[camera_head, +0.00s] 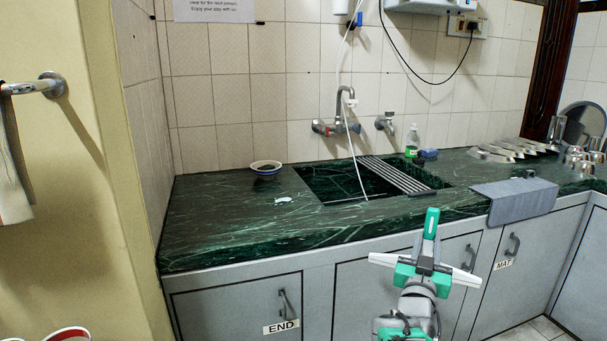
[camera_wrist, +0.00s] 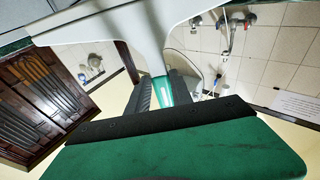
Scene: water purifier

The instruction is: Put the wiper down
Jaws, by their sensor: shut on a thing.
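The wiper has a green handle (camera_head: 432,222) pointing up and a wide white head (camera_head: 382,260) that shows on both sides of my gripper (camera_head: 430,258). My gripper is shut on the wiper, in front of the counter's front edge. In the wrist view, the dark fingers of my gripper (camera_wrist: 163,92) hold the wiper between them, and its white head (camera_wrist: 150,30) spreads across the top. The part of the wiper inside the grip is mostly hidden.
The dark green counter (camera_head: 225,217) holds a bowl (camera_head: 265,167), a sink (camera_head: 345,180), a green bottle (camera_head: 412,141) and a grey mat (camera_head: 515,197) draped over its edge. Cups (camera_head: 580,160) and other dishes stand at right. Cabinet doors are below.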

